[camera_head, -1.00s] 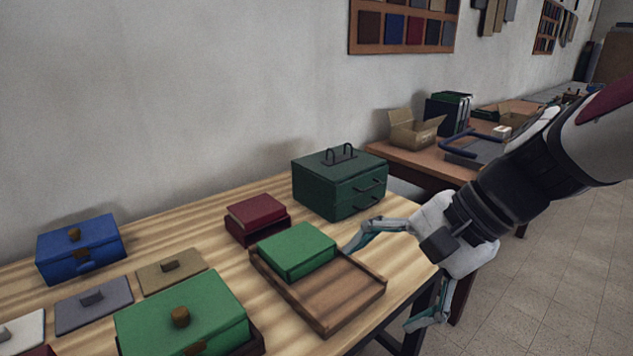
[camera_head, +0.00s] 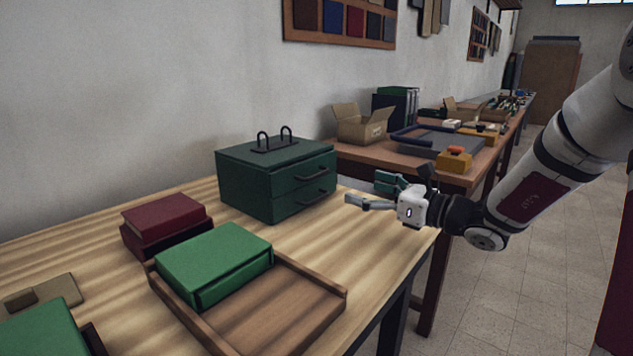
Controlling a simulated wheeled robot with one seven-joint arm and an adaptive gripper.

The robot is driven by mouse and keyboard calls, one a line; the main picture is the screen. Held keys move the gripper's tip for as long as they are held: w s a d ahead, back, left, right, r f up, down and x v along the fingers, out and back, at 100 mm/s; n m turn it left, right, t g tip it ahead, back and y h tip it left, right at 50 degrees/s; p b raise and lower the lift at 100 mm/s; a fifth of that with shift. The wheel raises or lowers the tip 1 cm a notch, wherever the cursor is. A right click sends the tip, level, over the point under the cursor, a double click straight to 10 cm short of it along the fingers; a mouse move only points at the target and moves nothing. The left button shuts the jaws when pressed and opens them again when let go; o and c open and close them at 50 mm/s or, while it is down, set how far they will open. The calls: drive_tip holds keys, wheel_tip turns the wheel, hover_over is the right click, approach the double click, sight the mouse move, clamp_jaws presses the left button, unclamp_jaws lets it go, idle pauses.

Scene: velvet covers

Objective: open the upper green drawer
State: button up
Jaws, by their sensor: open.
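The upper green drawer (camera_head: 300,177) has a dark bar handle (camera_head: 312,174). The lower drawer (camera_head: 300,201) has a similar handle. My gripper (camera_head: 362,191) is open and empty, with its fingers pointing left toward the drawer front. It is to the right of the box, apart from both handles.
A wooden tray (camera_head: 325,286) with a bright green box (camera_head: 215,258) lies in front. A dark red box (camera_head: 166,217) sits to the left. Behind, another table holds an open carton (camera_head: 360,125) and a yellow block (camera_head: 454,161). Bare tabletop lies before the drawers.

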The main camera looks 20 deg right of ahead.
sight(321, 175)
drive_tip(key=b+x, duration=0.3)
drive_tip(key=x, duration=1)
drive_tip(key=shift+a+b, duration=0.1)
drive_tip(key=shift+b, duration=0.2)
drive_tip(key=c, duration=1.4)
drive_tip(key=shift+s+d, duration=0.3)
drive_tip(key=shift+d, duration=0.05)
drive_tip(key=shift+c, duration=0.2)
drive_tip(key=p+v, duration=0.4)
drive_tip(key=v, duration=0.8)
drive_tip(key=shift+s+d, duration=0.2)
drive_tip(key=shift+s+d+p, duration=0.3)
drive_tip(key=shift+s+d, duration=0.05)
drive_tip(key=shift+s, duration=0.1)
